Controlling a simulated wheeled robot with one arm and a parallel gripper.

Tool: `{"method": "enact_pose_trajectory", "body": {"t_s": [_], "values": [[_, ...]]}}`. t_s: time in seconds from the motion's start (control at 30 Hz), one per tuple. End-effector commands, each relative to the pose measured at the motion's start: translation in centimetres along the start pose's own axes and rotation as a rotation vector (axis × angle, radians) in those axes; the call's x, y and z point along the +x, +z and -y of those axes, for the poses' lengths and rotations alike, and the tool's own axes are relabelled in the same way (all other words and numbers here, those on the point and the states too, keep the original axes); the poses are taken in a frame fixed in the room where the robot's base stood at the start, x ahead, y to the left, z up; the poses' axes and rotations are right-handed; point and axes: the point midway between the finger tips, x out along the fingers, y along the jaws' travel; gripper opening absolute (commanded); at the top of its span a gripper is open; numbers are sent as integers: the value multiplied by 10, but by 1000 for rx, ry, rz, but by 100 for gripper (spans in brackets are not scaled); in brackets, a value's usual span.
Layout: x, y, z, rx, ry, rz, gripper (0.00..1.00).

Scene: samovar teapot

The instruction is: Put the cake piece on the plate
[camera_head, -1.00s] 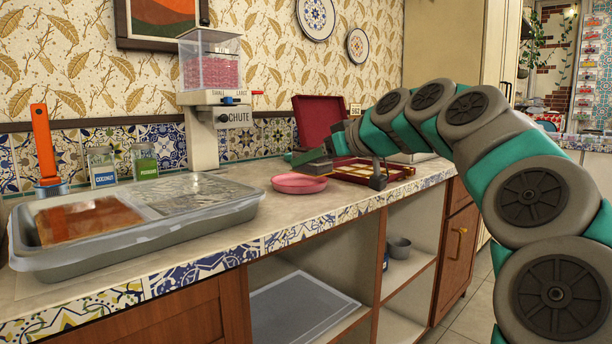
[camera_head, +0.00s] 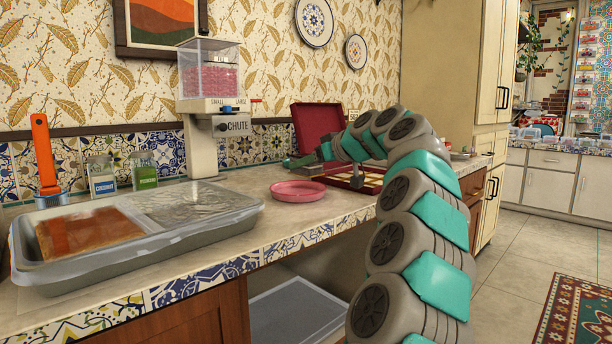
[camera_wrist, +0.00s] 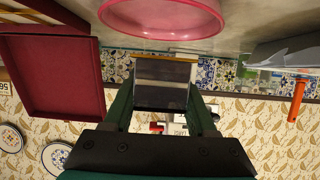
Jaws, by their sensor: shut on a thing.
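The pink plate (camera_head: 298,191) lies flat and empty on the counter; its rim also shows at the top of the wrist view (camera_wrist: 160,30). My gripper (camera_head: 303,161) is just behind and above the plate in the head view. In the wrist view my gripper (camera_wrist: 162,88) is shut on a layered block with a tan edge and pale and dark bands, which appears to be the cake piece (camera_wrist: 162,72). The piece is apart from the plate. In the head view it is too small to make out clearly.
An open red box (camera_head: 318,126) with pale pieces in its compartments stands right of the plate. A lidded grey tray (camera_head: 150,240) with a brown slab is at the left. A dispenser (camera_head: 202,140) stands behind, beside two jars and an orange-handled tool (camera_head: 45,155).

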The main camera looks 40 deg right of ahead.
Motion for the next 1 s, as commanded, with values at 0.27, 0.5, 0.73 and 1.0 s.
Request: {"method": "enact_pose_trajectory", "body": {"t_s": [0.27, 0.5, 0.73, 1.0], "values": [[5, 1, -3, -1, -1, -1, 0], [14, 20, -2, 1, -5, 3, 0], [17, 32, -3, 0, 0, -1, 0], [18, 33, -3, -1, 0, -1, 0]]}}
